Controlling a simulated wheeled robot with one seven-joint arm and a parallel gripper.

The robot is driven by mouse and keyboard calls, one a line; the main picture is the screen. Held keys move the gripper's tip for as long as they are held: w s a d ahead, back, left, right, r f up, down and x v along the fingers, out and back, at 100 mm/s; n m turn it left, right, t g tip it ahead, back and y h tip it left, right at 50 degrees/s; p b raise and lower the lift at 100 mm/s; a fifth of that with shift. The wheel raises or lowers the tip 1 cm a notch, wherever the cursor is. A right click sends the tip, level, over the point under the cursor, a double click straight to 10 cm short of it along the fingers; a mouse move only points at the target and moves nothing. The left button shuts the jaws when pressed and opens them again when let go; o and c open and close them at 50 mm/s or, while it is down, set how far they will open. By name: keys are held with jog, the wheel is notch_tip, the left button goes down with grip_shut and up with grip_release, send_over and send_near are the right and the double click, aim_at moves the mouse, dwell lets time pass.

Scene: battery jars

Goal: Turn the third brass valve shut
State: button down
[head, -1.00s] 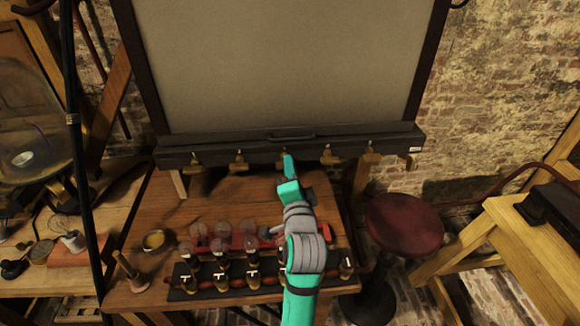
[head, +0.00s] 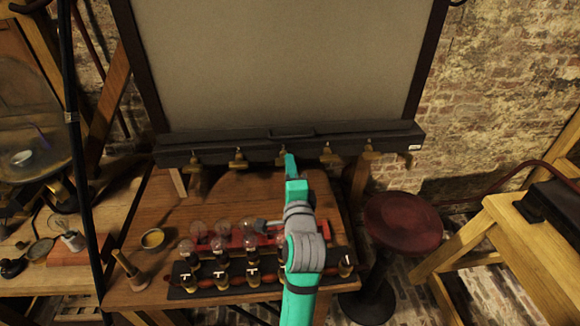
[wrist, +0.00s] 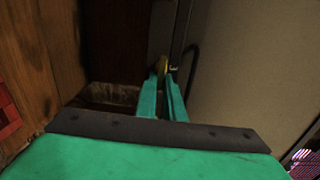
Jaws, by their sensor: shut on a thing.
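A row of brass valves hangs along the dark bar below the big pale panel in the head view. The third brass valve (head: 281,158) from the left is mostly hidden behind the tip of my gripper (head: 291,163). In the wrist view, my gripper's green fingers (wrist: 166,90) are close together, with a small bit of brass (wrist: 163,66) between their tips. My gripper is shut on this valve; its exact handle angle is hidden. The second valve (head: 238,160) and the fourth valve (head: 327,154) hang clear on either side.
Below my arm, the wooden table (head: 160,205) bears a dark rack of jars, several glass bulbs and a small brass bowl (head: 152,239). A red stool (head: 404,222) stands to the right. The tabletop just under the valves is largely bare.

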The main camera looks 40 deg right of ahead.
jog(key=shift+s+d, duration=0.1)
jog(key=c, duration=1.9)
grip_release()
jog(key=shift+o, duration=0.2)
jog(key=v, duration=1)
jog(key=shift+s, duration=0.35)
jog(key=shift+a+f, duration=0.1)
jog(key=shift+a, duration=0.15)
jog(key=s+a+f+n+y, duration=0.3)
jog(key=a+f+n, duration=0.4)
jog(key=a+f, duration=0.15)
jog(key=s+a+f+n+y, duration=0.2)
jog(key=s+a+f+n, duration=0.2)
jog(key=a+f+n, duration=0.35)
jog(key=s+a+f+n+y, duration=0.2)
jog(key=s+a+n, duration=0.3)
jog(key=s+a, duration=0.3)
jog(key=s+a+f+n+y, duration=0.2)
jog(key=s+a+f+n, duration=0.3)
jog(key=s+a, duration=0.3)
jog(key=s, duration=0.3)
jog(key=shift+f+y, duration=0.25)
jog(key=shift+y, duration=0.05)
